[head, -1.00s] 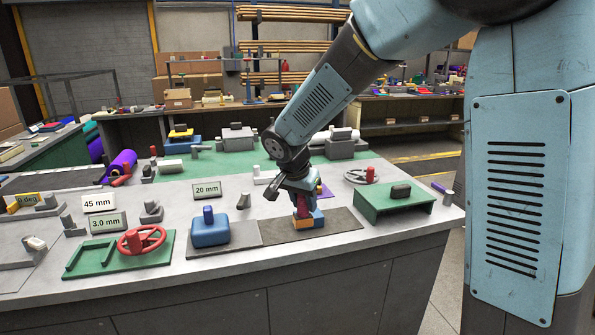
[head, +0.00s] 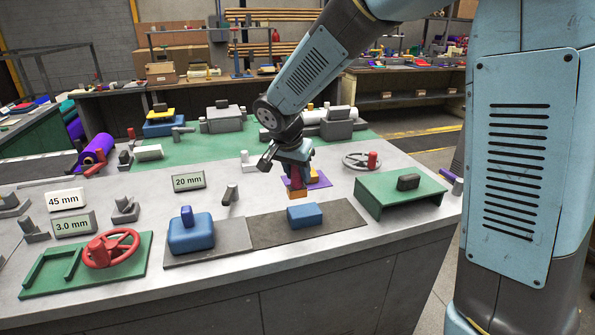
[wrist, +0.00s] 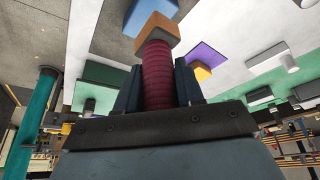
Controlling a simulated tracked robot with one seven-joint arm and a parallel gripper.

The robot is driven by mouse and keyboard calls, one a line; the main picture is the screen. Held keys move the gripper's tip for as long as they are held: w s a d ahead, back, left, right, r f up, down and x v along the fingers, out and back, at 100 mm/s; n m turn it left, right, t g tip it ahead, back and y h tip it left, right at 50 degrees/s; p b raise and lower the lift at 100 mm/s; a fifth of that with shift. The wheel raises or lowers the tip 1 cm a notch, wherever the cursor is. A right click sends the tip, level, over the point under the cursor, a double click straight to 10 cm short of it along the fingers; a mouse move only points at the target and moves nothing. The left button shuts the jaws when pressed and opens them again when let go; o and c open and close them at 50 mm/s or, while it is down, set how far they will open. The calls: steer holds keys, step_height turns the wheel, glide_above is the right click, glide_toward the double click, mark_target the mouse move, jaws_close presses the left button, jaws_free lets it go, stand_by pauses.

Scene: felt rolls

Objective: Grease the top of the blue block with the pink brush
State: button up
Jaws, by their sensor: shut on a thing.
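The blue block (head: 305,216) lies on a dark grey mat (head: 335,220) at the middle front of the table; part of it shows at the top of the wrist view (wrist: 148,14). My gripper (head: 296,176) is shut on the ribbed, dark pink handle of the brush (wrist: 157,72). The brush's orange head (head: 297,194) points down, just behind the blue block in the head view and seemingly apart from it. I cannot tell its exact height. Any grease on the block's top is too small to make out.
A purple mat (head: 320,180) with an orange-yellow piece lies behind the brush. A blue box with a knob (head: 191,234) stands left, a green stand (head: 400,192) right. A red handwheel (head: 110,249) sits front left.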

mark_target(297, 187)
steer(key=shift+f, duration=2.25)
steer(key=shift+f, duration=0.65)
steer(key=shift+w+d+r, duration=0.1)
steer(key=shift+w+d, duration=0.1)
steer(key=shift+d, duration=0.6)
steer(key=shift+w+d+f, duration=0.1)
steer(key=shift+w+d, duration=0.15)
steer(key=shift+d, duration=0.6)
steer(key=shift+w+d+r, duration=0.1)
steer(key=shift+w+d, duration=0.1)
steer(key=shift+d, duration=0.6)
steer(key=shift+s+a, duration=0.25)
steer(key=shift+a, duration=0.55)
steer(key=shift+s+a, duration=0.2)
steer(key=shift+a, duration=0.65)
steer(key=shift+s+a, duration=0.25)
steer(key=shift+a, duration=0.55)
steer(key=shift+d, duration=0.1)
